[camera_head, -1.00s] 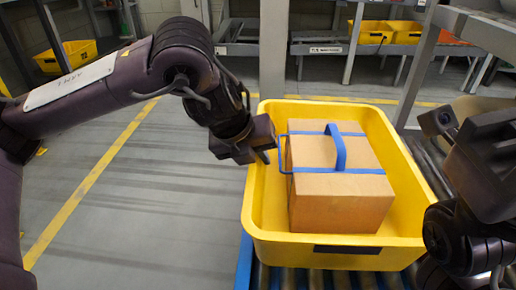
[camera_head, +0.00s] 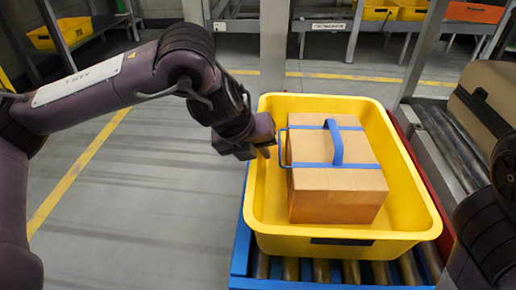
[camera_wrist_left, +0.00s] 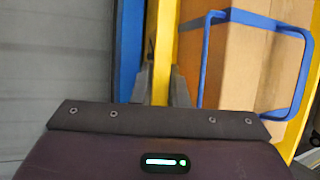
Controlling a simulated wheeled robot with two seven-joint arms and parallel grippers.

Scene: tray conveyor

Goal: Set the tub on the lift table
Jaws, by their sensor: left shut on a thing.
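The yellow tub (camera_head: 262,222) holds a cardboard box (camera_head: 335,207) with blue straps and a blue handle. My left gripper (camera_head: 270,146) is shut on the tub's left rim; in the left wrist view the rim (camera_wrist_left: 164,45) runs between the fingers (camera_wrist_left: 162,80). The tub is level over a blue-framed roller bed (camera_head: 335,283), which looks like the lift table. Whether the tub touches the rollers is hidden. My right arm shows only partly at the right edge, and its gripper is out of view.
A red-edged roller conveyor (camera_head: 452,150) adjoins on the right, with a tan case (camera_head: 486,100) on it. A grey post (camera_head: 273,50) stands behind the tub. Shelves with yellow bins (camera_head: 376,12) are at the back. The floor on the left is clear.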

